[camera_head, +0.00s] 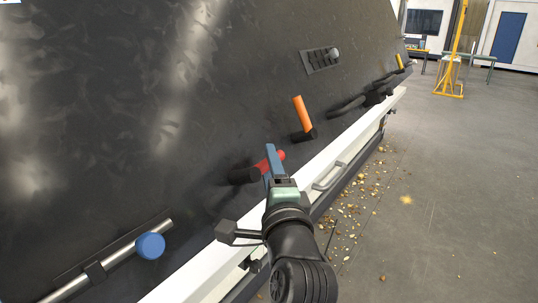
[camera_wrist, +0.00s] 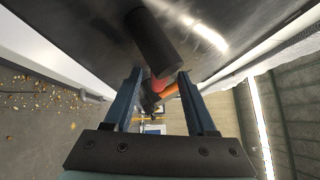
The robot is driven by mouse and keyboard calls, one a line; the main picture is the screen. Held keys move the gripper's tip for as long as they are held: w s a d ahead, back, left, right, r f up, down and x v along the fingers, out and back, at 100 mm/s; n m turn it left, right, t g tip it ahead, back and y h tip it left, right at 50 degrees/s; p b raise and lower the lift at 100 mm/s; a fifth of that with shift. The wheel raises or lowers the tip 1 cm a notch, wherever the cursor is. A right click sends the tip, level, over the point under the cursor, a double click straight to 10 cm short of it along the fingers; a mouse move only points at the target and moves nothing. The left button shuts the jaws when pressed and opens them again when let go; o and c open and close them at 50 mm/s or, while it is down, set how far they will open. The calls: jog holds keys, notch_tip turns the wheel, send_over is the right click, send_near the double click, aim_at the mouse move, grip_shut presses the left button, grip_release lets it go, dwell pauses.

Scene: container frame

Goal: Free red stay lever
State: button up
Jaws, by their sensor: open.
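The red stay lever (camera_head: 281,155) shows on the dark panel in the head view, partly hidden behind my gripper's blue finger. Its black cylindrical base (camera_head: 244,175) lies just left of it. My gripper (camera_head: 271,147) is open, with its fingertips at the lever. In the wrist view the black cylinder (camera_wrist: 155,42) lies above and between the fingertips of my gripper (camera_wrist: 157,74). A bit of red (camera_wrist: 158,84) shows in the gap between the fingers. I cannot tell whether either finger touches the lever.
An orange handle (camera_head: 302,115) stands on the panel beyond the lever. A metal bar with a blue knob (camera_head: 150,245) is at lower left. A white ledge (camera_head: 315,170) with a grey handle (camera_head: 328,177) runs below the panel. The floor at right is open, with scattered debris.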

jog(key=shift+w+a, duration=0.1)
jog(key=shift+w, duration=0.8)
grip_shut()
dwell(0.9)
